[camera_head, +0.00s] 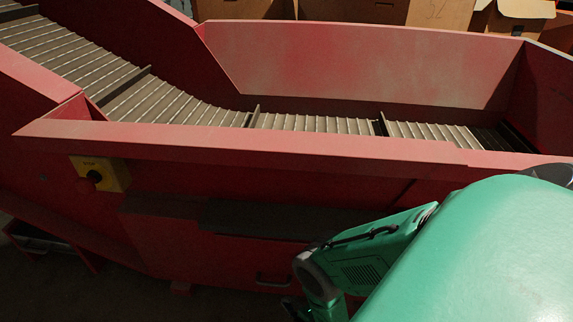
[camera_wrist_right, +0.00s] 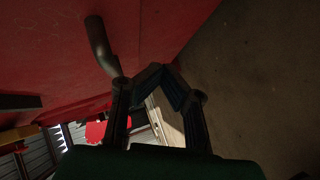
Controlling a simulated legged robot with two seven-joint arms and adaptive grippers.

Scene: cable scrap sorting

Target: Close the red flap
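The red flap (camera_head: 215,262) is a panel low on the front of the red machine, under a dark ledge, with a dark handle (camera_head: 273,280). I cannot tell how far the flap stands open. In the right wrist view a red surface (camera_wrist_right: 50,50) fills the upper left, with a grey bent bar handle (camera_wrist_right: 98,45). My right gripper (camera_wrist_right: 163,70) is beside the lower end of this handle, its fingertips together with nothing seen between them. Whether it touches the handle is unclear. In the head view my green right arm hides the right part of the panel. My left gripper is out of view.
The red machine has a slatted conveyor (camera_head: 175,112) behind its front rim (camera_head: 250,140). A yellow switch box (camera_head: 112,174) with a dark knob sits on its front at left. Cardboard boxes (camera_head: 440,12) stand behind. Bare floor (camera_wrist_right: 250,80) shows at right in the wrist view.

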